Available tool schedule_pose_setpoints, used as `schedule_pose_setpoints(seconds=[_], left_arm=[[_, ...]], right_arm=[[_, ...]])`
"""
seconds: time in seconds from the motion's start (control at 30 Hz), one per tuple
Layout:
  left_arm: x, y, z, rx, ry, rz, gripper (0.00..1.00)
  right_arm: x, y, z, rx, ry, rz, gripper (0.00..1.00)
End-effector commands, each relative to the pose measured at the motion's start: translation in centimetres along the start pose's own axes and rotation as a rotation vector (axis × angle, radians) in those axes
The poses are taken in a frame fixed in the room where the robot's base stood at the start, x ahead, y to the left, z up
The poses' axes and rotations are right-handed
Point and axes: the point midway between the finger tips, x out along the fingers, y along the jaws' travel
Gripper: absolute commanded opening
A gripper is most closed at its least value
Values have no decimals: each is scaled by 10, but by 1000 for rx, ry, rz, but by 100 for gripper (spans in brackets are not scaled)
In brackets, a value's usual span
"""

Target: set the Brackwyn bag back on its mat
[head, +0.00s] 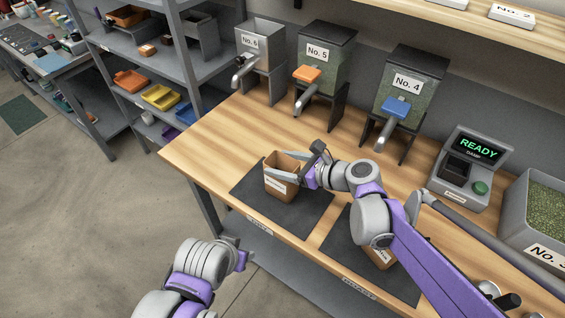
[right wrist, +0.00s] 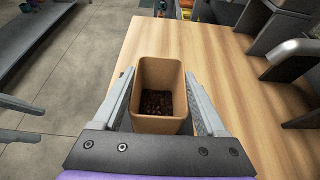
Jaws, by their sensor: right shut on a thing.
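My right gripper (head: 284,176) is shut on an open-topped brown bag (head: 281,184), with one finger on each side. The bag is upright over the left dark mat (head: 247,187); I cannot tell whether its base touches the mat. The bag also shows in the right wrist view (right wrist: 158,125), with dark beans inside. Its label is too small to read. A second brown bag (head: 380,258) stands on the right dark mat (head: 403,289), partly hidden by my right arm. My left gripper (head: 243,257) is off the table's front edge; its fingers stand apart and empty in the right wrist view (right wrist: 22,120).
Hoppers No. 6 (head: 262,50), No. 5 (head: 327,58) and No. 4 (head: 412,85) stand along the back. A grey device reading READY (head: 470,160) and a bin of green beans (head: 545,205) are at right. The wooden table (head: 215,140) is clear left of the mats.

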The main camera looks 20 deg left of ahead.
Motion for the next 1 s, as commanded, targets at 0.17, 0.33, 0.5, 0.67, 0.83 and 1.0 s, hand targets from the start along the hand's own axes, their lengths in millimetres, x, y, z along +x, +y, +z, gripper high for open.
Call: schedule_pose_setpoints(seconds=[0.17,0.33,0.5,0.67,0.83,1.0], left_arm=[[1,0,1,0,-1,0,50],[2,0,1,0,-1,0,50],[2,0,1,0,-1,0,50],[-1,0,0,0,0,0,50],[0,0,0,0,0,0,50],[0,0,0,0,0,0,50]], right_arm=[[0,0,-1,1,0,0,8],[1,0,-2,0,0,0,94],[1,0,-2,0,0,0,100],[0,0,1,0,0,0,100],[-23,-1,0,2,1,-4,100],[-61,-1,0,3,0,-5,100]])
